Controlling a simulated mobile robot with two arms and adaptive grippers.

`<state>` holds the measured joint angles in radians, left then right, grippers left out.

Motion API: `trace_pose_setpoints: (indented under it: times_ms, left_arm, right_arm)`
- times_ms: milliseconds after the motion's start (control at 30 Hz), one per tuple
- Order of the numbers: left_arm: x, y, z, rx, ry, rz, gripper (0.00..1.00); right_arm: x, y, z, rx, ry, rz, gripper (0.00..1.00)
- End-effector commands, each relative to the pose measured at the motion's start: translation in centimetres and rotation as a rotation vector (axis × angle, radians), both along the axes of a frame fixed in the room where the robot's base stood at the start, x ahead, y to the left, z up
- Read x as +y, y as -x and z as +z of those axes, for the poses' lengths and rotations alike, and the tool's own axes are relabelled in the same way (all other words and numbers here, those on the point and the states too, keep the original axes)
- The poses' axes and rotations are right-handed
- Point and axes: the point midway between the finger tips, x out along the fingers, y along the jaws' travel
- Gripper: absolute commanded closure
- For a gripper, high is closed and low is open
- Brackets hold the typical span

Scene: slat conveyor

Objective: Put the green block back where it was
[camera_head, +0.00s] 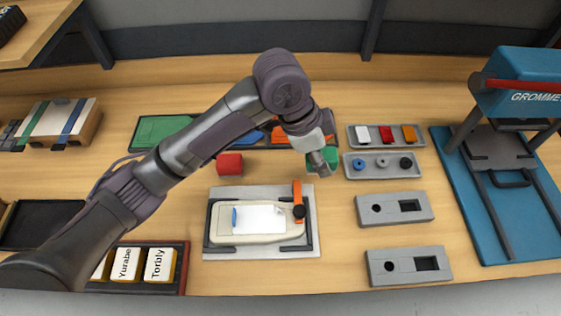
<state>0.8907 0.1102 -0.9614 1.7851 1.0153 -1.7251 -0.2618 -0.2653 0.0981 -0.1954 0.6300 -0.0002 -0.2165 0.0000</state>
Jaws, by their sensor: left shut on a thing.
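My left gripper (322,165) reaches in from the left and points down over the middle of the table. It is shut on the green block (331,155), which shows on both sides of the fingers. The fingers hide part of the block, and I cannot tell whether it touches the table. A red block (229,164) stands to the left, below my forearm. My right gripper is not in view.
Right of the gripper are a grey tray (350,136) with white, red and orange pieces, and a grey holder (372,174) with round parts. Two slotted grey plates (391,208) lie nearer. A clamp board (262,249) is front centre. A blue grommet press (515,215) stands right.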

Motion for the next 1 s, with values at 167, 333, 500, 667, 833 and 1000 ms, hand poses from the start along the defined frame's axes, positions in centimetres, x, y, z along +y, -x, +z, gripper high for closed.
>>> trace_pose_setpoints:
  times_ms: [167,333,500,667,833,1000]
  left_arm:
    - [1.2,-0.5,-0.8,0.000,-0.004,0.002,0.92]
    - [4.2,-2.8,-3.0,0.002,-0.006,0.005,0.92]
    - [7.1,-5.1,-5.2,0.001,-0.004,0.003,0.92]
    - [8.7,-6.4,-6.6,-0.001,-0.001,-0.002,0.92]
    - [9.1,-6.7,-7.7,0.000,-0.002,-0.003,0.92]
    - [9.1,-6.7,-10.1,0.000,-0.002,-0.002,0.92]
  right_arm:
    - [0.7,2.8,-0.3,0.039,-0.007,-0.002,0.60]
    - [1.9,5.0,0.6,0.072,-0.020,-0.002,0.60]
    - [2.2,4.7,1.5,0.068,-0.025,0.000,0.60]
    - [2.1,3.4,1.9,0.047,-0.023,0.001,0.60]
    - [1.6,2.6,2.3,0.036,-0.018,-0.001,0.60]
    - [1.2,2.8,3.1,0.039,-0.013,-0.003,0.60]
